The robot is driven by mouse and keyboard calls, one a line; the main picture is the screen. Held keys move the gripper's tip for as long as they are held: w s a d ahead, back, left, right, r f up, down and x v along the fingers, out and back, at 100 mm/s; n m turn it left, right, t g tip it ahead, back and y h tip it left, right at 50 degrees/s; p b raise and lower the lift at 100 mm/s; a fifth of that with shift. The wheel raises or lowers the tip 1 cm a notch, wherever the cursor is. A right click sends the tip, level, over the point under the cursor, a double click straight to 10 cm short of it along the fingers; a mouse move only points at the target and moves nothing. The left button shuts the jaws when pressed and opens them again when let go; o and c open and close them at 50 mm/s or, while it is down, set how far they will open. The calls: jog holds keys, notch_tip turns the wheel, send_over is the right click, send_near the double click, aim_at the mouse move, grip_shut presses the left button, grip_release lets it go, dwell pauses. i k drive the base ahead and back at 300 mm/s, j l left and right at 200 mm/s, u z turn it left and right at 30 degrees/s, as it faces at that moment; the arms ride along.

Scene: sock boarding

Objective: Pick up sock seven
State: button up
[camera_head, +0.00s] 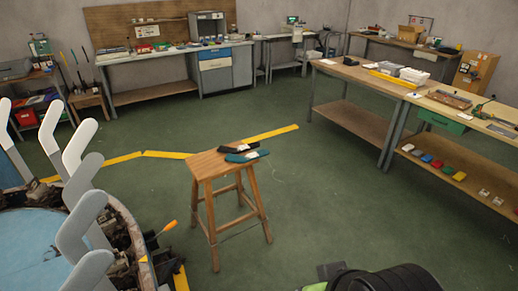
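Two folded items that look like socks lie side by side on a wooden stool (208,166) in the middle of the floor. One is a black sock (231,147) with a pale band or label, at the back. The other is a dark teal sock (247,156) with a pale patch, in front. I cannot read a number on either, so I cannot tell which is sock seven. Several white and grey foot-shaped boards (78,148) stand upright around a blue round table (38,252) at left. My gripper's fingers do not show; a dark rounded part fills the bottom right edge.
An orange-handled tool (168,226) sticks out by the round table's rim. Workbenches line the back wall, including a white-topped bench (170,57). A wooden bench (352,74) stands at right. Yellow floor tape (270,133) runs behind the stool. Green floor around the stool is clear.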

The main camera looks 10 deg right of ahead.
aim_at(254, 145)
jog(key=i+l+z, duration=0.1)
jog(key=z, duration=1.2)
jog(key=i, duration=1.95)
jog(key=i+l+u, duration=0.2)
jog(key=i, duration=0.4)
jog(key=i+l+u, duration=0.2)
jog(key=i, duration=0.4)
jog(key=i+j+u, duration=0.25)
jog(key=u, duration=0.15)
jog(key=i+u, duration=0.75)
jog(key=i, duration=0.15)
jog(key=i+l+u, duration=0.15)
jog(key=i+u, duration=0.25)
jog(key=i+j+u, duration=0.1)
jog(key=i+u, duration=0.2)
jog(key=u, duration=0.15)
jog(key=i+u, duration=0.3)
jog(key=u, duration=0.2)
jog(key=i+l+u, duration=0.1)
jog(key=i+u, duration=0.2)
jog(key=u, duration=0.15)
jog(key=i+l+u, duration=0.2)
jog(key=u, duration=0.25)
jog(key=i+l+u, duration=0.3)
jog(key=u, duration=4.1)
